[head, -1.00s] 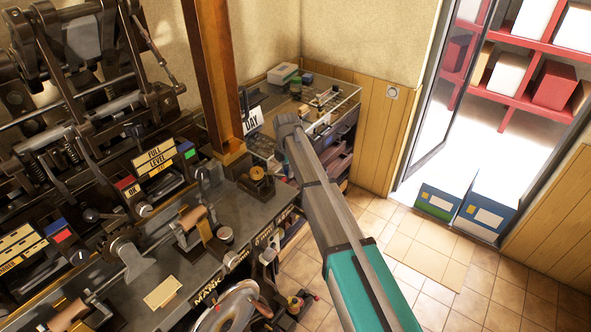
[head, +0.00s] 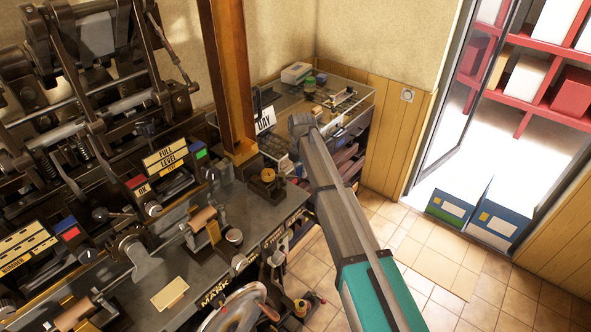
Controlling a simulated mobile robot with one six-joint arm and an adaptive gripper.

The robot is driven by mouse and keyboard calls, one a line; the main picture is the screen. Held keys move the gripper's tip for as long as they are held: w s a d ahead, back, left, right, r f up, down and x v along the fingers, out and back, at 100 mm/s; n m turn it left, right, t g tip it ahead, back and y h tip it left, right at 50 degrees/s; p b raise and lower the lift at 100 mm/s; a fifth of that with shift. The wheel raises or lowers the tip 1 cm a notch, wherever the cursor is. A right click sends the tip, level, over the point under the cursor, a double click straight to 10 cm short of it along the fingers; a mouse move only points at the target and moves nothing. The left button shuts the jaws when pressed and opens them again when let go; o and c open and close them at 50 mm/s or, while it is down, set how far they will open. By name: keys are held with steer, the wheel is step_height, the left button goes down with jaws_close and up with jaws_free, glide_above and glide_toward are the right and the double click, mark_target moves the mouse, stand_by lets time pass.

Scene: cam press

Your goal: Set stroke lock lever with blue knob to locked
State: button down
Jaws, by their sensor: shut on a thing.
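I cannot pick out a lever with a blue knob in the head view. A cam press (head: 110,105) of dark metal arms, shafts and springs fills the upper left. Below it are control panels with labels, among them a "FULL LEVEL" sign (head: 166,156), and several small dark knobs. Small blue, red and green patches on the panels look like flat markers. My arm (head: 340,200), grey with a teal section, reaches up from the bottom right to a rounded grey end. No gripper fingers show, and what they hold cannot be seen.
A brown post (head: 231,80) stands right of the press. A grey bench top (head: 255,205) carries a crank shaft and small parts. A spoked handwheel (head: 235,312) is at the bottom. A glass-topped cabinet (head: 362,103) is behind my arm. Tiled floor (head: 415,245) is free at right; boxes (head: 497,213) stand by the doorway.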

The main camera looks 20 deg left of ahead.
steer(key=shift+c, duration=1.7)
jaws_free()
steer(key=shift+w+f, duration=0.1)
steer(key=shift+w, duration=0.2)
steer(key=shift+s+a, duration=0.1)
steer(key=shift+s, duration=0.15)
steer(key=shift+s, duration=0.1)
